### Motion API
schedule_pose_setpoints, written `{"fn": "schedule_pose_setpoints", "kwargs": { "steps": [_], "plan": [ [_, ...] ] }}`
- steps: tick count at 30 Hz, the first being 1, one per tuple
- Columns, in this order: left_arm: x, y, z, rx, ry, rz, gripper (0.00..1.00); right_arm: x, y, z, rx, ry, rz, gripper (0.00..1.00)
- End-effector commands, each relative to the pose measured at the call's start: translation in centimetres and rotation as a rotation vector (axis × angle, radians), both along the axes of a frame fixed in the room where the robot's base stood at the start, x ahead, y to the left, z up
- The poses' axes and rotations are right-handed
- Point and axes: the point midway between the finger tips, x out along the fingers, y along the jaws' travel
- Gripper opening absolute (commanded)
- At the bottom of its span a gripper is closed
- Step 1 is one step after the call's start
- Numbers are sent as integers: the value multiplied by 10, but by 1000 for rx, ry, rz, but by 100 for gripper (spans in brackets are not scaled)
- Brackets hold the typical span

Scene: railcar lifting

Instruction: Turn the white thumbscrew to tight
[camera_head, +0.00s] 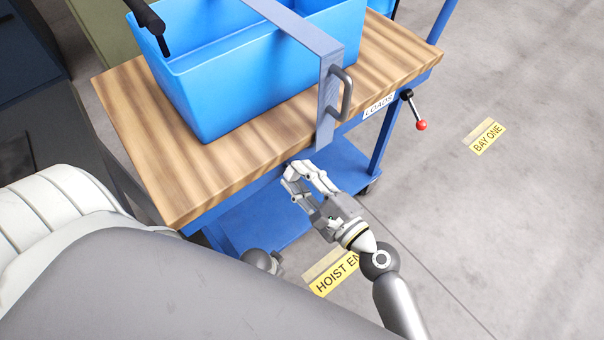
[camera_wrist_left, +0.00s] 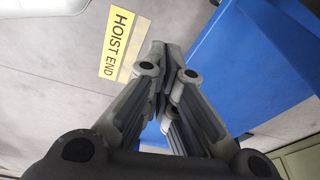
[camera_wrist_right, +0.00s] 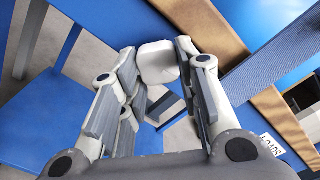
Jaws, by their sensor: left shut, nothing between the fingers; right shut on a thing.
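The white thumbscrew (camera_wrist_right: 157,62) shows in the right wrist view as a rounded white block between my right fingertips. My right gripper (camera_wrist_right: 155,68) is shut on it, with a finger on each side. In the head view my right gripper (camera_head: 310,176) is just off the wooden top's front edge, below the end of the grey strap. The thumbscrew is hard to tell from the pale fingers there, and its shaft is hidden. My left gripper (camera_wrist_left: 165,50) is shut and empty, beside the cart's blue lower part. How tight the thumbscrew is cannot be told.
A blue bin (camera_head: 235,85) stands on the cart's wooden top (camera_head: 165,180). A grey strap (camera_head: 328,105) with a handle (camera_head: 346,95) crosses over it. A red-knobbed lever (camera_head: 415,110) sticks out at the right. The floor to the right is clear.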

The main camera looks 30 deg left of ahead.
Motion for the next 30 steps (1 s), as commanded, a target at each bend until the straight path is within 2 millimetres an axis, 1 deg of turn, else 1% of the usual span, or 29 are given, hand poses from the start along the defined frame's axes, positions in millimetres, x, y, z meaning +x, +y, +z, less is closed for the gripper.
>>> {"fn": "schedule_pose_setpoints", "kwargs": {
  "steps": [9,21,22,26,27,30],
  "plan": [
    [-4,1,-8,1,5,-1,0,0,0,0,28,68,-2,7],
    [-5,1,-9,1,5,-1,0,0,0,-1,29,72,-2,7],
    [-5,1,-9,1,5,-1,0,0,0,-1,29,71,-2,33],
    [-5,1,-9,1,5,-1,0,0,0,-1,29,71,-2,50],
    [-5,1,-9,1,5,-1,0,0,0,-1,30,71,-1,52],
    [-5,1,-9,1,6,-1,0,0,0,-1,29,71,-1,52]
  ]
}}
